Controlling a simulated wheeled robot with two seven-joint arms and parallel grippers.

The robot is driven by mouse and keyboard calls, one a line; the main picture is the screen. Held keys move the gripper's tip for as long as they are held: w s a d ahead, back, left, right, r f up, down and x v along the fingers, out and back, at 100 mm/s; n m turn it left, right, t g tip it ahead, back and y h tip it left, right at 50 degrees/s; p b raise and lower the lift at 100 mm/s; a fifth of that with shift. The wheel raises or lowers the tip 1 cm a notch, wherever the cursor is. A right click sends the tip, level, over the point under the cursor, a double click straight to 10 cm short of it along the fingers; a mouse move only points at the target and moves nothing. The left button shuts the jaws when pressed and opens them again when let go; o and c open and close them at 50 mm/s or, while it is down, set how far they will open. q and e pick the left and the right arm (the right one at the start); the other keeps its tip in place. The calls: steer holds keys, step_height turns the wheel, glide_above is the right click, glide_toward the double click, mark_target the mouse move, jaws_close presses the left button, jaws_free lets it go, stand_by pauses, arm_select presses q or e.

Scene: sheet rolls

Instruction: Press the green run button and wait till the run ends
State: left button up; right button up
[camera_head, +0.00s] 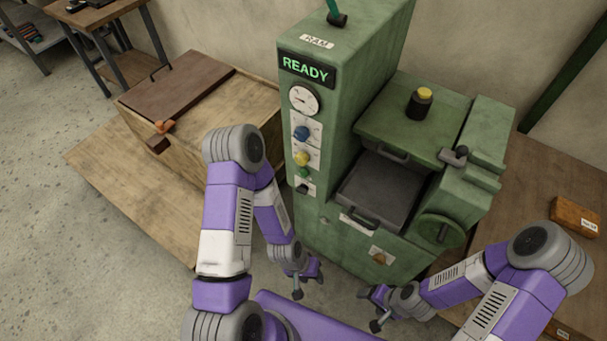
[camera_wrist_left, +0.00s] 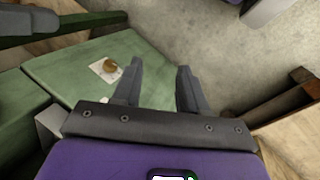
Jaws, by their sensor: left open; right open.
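The green machine (camera_head: 342,120) stands in the middle of the head view, its display (camera_head: 306,68) reading READY. A small green button (camera_head: 304,172) shows on its front column, below a yellow knob (camera_head: 302,158) and above a dark knob (camera_head: 303,188). My left gripper (camera_head: 309,280) is open and empty, low in front of the machine and well below the button. In the left wrist view its fingers (camera_wrist_left: 160,78) are apart, with a brass-coloured knob on a white plate (camera_wrist_left: 109,67) beyond them. My right gripper (camera_head: 374,306) is open and empty, low in front of the machine.
A gauge (camera_head: 305,99) and blue knob (camera_head: 302,133) sit above the yellow knob. The machine's open bay holds a dark tray (camera_head: 383,190); a handwheel (camera_head: 440,231) is at its right. A wooden crate (camera_head: 205,150) stands left, and a wooden table (camera_head: 545,185) right.

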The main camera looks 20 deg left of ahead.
arm_select(q)
steer(key=shift+c, duration=0.4)
jaws_close()
stand_by(1.3)
